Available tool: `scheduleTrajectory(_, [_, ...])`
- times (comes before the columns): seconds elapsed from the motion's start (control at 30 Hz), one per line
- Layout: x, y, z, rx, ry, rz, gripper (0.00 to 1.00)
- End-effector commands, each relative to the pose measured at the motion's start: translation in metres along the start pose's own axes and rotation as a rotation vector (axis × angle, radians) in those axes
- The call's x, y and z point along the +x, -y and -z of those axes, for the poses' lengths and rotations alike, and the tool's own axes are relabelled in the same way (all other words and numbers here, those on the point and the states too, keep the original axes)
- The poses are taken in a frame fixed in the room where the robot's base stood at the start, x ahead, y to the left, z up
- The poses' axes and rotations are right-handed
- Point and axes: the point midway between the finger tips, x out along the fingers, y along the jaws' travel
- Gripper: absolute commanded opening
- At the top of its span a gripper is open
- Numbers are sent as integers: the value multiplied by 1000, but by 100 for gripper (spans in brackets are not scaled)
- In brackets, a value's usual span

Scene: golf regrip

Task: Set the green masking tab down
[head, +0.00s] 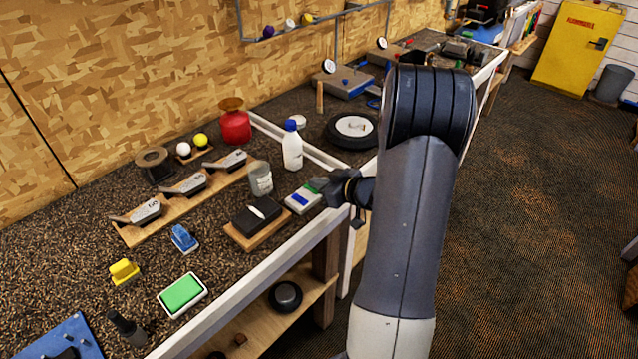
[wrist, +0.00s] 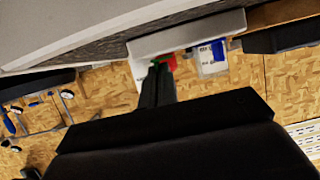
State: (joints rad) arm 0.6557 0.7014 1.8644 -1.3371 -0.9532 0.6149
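The green masking tab (head: 318,184) shows as a small green patch at the tip of my gripper (head: 328,188), at the right side of a small white tray (head: 290,202). In the wrist view the green tab (wrist: 154,63) sits at the ends of my dark fingers (wrist: 158,70), which are close together on it. Most of the tab is hidden by the fingers. A blue tab (head: 300,199) lies in the tray and also shows in the wrist view (wrist: 218,49). A red patch (wrist: 170,61) shows beside the green one. I cannot tell whether the green tab touches the tray.
A dark block on a wooden base (head: 257,226) and a clear jar (head: 260,178) stand left of the tray. A white bottle with a blue cap (head: 292,150) stands behind it. The bench's pale front rail (head: 262,277) runs close by. A green pad (head: 182,294) lies front left.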

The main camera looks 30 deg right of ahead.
Motion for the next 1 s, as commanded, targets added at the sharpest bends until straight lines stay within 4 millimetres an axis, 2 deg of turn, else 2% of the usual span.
scheduleTrajectory(0.33, [2,0,-4,1,0,0,0])
scheduleTrajectory(0.6, [1,0,-3,0,0,0,23])
scheduleTrajectory(0.87, [1,0,-1,0,0,0,23])
scheduleTrajectory(1.0, [-9,-1,0,0,1,-3,23])
